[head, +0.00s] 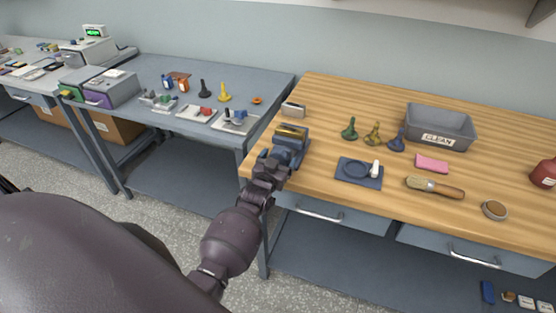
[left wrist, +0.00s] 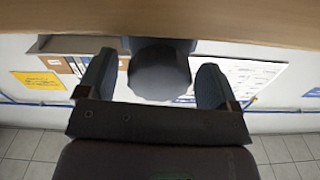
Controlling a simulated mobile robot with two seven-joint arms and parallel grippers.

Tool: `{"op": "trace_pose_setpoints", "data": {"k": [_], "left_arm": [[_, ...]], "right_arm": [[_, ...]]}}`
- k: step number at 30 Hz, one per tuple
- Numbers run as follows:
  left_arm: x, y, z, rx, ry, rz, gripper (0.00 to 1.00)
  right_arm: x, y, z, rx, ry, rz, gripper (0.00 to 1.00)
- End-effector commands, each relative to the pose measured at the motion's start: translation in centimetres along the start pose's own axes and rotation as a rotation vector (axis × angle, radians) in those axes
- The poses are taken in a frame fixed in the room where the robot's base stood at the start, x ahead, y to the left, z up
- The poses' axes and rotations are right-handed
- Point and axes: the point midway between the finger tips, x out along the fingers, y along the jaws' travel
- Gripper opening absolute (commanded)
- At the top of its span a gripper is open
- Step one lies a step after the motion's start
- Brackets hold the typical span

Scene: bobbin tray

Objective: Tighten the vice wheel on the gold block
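A blue-grey vice (head: 288,152) stands at the left front corner of the wooden bench. The gold block (head: 291,130) sits between its jaws. My left gripper (head: 272,163) is at the front of the vice and hides most of its wheel in the head view. In the left wrist view, the round dark grey wheel (left wrist: 160,74) lies between the two fingers of my left gripper (left wrist: 155,88). The fingers are open, one on each side of the wheel, with narrow gaps visible. My right gripper is in neither view.
The wooden bench edge (left wrist: 230,22) runs close above the fingers in the wrist view. Right of the vice are a blue mat (head: 347,178), a brush (head: 435,187), several chess-like pieces (head: 373,135) and a grey CLEAN bin (head: 470,129). A small metal-faced block (head: 293,109) stands behind the vice.

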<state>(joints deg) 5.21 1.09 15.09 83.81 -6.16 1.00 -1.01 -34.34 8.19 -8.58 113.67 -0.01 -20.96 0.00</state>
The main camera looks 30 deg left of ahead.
Motion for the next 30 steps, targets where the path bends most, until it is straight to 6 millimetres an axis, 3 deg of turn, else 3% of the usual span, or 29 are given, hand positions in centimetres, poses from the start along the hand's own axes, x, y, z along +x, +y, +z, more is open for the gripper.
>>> {"op": "trace_pose_setpoints", "data": {"k": [1, 9, 14, 24, 30], "left_arm": [[-0.01, -0.01, 0.00, 0.000, 0.000, 0.000, 0.77], [-0.02, -0.01, 0.00, 0.000, 0.000, 0.000, 0.37], [-0.02, -0.03, -0.07, 0.055, -0.001, 0.000, 0.37], [0.00, -0.15, -0.08, 0.419, 0.000, -0.001, 0.38], [-0.01, -0.15, -0.05, 0.411, 0.001, -0.001, 0.38]], "right_arm": [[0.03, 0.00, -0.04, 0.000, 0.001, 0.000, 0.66], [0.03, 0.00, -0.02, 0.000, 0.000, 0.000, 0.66], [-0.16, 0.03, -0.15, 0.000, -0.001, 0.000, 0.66], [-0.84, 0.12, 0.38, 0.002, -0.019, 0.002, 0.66], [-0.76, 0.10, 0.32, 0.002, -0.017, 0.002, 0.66]]}}
